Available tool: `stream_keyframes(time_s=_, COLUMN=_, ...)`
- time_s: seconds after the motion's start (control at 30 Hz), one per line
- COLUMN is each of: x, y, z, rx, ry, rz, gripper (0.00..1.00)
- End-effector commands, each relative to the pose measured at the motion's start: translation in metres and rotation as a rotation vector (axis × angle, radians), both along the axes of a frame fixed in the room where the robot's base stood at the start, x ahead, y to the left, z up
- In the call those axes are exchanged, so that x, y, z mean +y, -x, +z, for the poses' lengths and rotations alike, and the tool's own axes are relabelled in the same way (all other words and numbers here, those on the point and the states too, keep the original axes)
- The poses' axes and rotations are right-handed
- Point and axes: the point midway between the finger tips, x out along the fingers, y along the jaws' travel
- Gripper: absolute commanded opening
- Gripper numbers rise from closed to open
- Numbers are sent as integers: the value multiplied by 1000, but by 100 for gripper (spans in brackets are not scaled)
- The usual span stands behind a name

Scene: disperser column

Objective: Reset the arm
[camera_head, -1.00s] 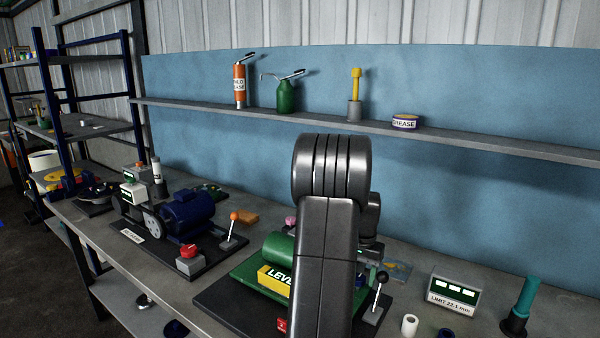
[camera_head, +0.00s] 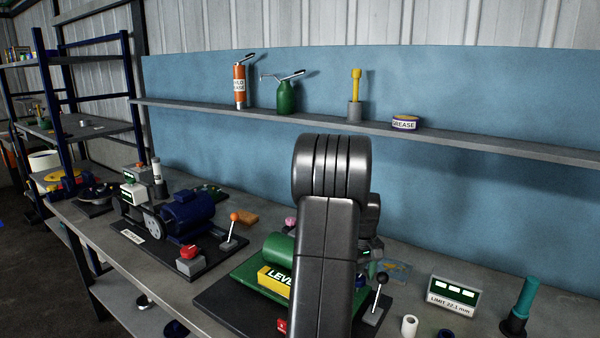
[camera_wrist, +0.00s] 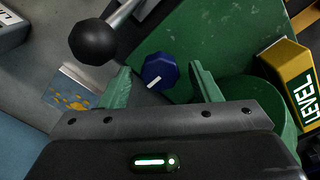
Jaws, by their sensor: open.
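My arm stands in the middle of the head view and hides part of the green machine (camera_head: 262,268) behind it. My gripper (camera_wrist: 157,80) shows in the wrist view, with its two green fingers apart. A blue knob (camera_wrist: 160,72) with a white pointer mark lies between and beyond the fingertips. I cannot tell how far it is from them. No object is held. The gripper is mostly hidden behind my arm in the head view.
A black ball-topped lever (camera_head: 382,280) stands right of the green machine; its ball is close to the left finger in the wrist view (camera_wrist: 94,42). A blue motor (camera_head: 188,216), a limit display (camera_head: 453,293) and a teal-handled tool (camera_head: 525,297) stand on the bench. A shelf (camera_head: 450,139) runs behind.

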Motion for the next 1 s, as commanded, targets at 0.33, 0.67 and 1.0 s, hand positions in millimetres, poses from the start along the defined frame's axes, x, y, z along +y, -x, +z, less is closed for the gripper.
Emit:
stream_keyframes(time_s=0.33, x=0, y=0, z=0, rx=0, ry=0, rz=274, gripper=57)
stream_keyframes(time_s=0.67, x=0, y=0, z=0, rx=0, ry=0, rz=521, gripper=57)
stream_keyframes(time_s=1.0, x=0, y=0, z=0, rx=0, ry=0, rz=636, gripper=57)
